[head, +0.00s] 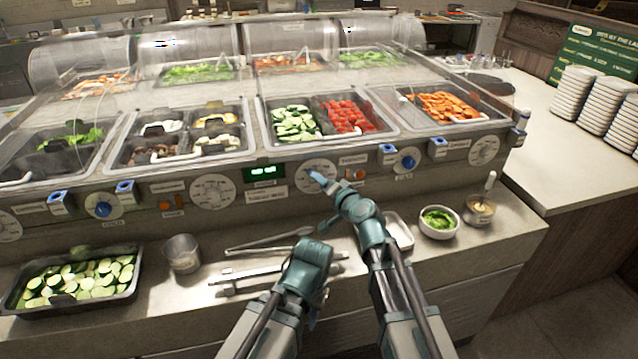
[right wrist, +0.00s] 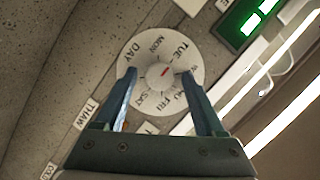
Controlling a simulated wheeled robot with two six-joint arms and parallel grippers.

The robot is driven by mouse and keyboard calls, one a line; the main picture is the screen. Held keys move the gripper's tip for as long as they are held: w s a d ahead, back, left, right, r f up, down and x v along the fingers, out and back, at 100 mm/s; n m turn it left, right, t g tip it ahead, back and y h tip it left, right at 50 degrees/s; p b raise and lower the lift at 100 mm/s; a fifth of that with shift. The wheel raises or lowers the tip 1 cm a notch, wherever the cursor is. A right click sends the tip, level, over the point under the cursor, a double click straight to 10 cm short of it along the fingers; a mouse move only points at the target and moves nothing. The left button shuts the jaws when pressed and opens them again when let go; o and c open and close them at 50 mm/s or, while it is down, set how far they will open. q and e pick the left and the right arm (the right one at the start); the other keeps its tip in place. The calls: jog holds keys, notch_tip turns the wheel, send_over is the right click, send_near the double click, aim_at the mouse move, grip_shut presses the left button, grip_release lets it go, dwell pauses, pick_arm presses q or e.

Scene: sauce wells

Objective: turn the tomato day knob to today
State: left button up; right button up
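The tomato day knob (right wrist: 152,76) is a pale round dial with day names around its rim; MON, TUE, FRI and SAT are legible. A short red mark at its centre points roughly toward the TUE side. In the head view the dial (head: 316,170) sits on the front panel below the tomatoes (head: 345,115), partly covered by my right gripper. My right gripper (right wrist: 160,74) is open, its fingers apart on either side of the dial's centre; contact is unclear. A green display (head: 264,173) is left of the dial; its text is unreadable. My left gripper (head: 311,312) hangs low; its fingers are mostly hidden.
Other dials (head: 212,190) and blue knobs (head: 408,162) line the panel. Tongs (head: 275,275), a zucchini tray (head: 75,283), a metal cup (head: 183,254), a bowl of greens (head: 439,221) and a sauce cup (head: 480,209) stand on the ledge. A clear guard covers the wells.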

grip_shut()
jog(key=m+y+b, duration=0.1)
jog(key=m, duration=0.1)
jog(key=m+b, duration=0.2)
jog(key=m+t+y+b, duration=0.1)
jog(key=m+b, duration=0.1)
jog(key=m, duration=0.1)
jog(key=shift+d+f+y, duration=0.1)
jog(key=shift+f+y, duration=0.15)
jog(key=shift+y, duration=0.05)
dwell(0.3)
jog(key=shift+m, duration=0.4)
dwell(0.3)
jog(key=shift+o, duration=0.5)
grip_release()
